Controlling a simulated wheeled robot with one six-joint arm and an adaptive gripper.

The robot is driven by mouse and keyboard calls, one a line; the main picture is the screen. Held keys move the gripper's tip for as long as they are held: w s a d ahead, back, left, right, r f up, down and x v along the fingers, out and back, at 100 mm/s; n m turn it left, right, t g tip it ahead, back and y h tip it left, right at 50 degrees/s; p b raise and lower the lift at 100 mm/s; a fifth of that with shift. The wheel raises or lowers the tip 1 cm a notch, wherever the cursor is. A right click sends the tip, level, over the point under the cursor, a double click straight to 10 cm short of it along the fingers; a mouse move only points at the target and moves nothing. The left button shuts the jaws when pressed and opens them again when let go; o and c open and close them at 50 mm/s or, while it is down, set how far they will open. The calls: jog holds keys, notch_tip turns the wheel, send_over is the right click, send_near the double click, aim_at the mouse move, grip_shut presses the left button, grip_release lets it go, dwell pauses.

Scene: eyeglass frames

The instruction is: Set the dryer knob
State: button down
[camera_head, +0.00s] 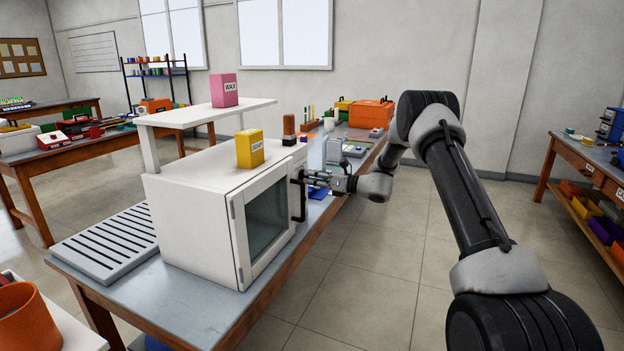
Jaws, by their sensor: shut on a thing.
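The dryer (200,228) is a white box with a glass door (268,225) on its front, standing on the workbench. The door looks closed, with a dark upright handle (299,203) at its right edge. My gripper (312,178) is at the right end of the dryer's front, just right of the handle's upper part. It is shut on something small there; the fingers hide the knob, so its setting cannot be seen.
A yellow soap box (249,149) and a brown block (289,127) stand on top of the dryer. A pink wax box (224,90) stands on a white shelf (190,119) behind. A slatted rack (106,243) lies at left. The floor right of the bench is clear.

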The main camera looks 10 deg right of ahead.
jog(key=n, duration=0.6)
jog(key=shift+n, duration=0.3)
jog(key=n, duration=0.5)
jog(key=shift+d+n, duration=0.1)
jog(key=shift+n, duration=0.2)
jog(key=shift+f, duration=0.1)
jog(key=c, duration=1.5)
grip_release()
jog(key=v, duration=1.2)
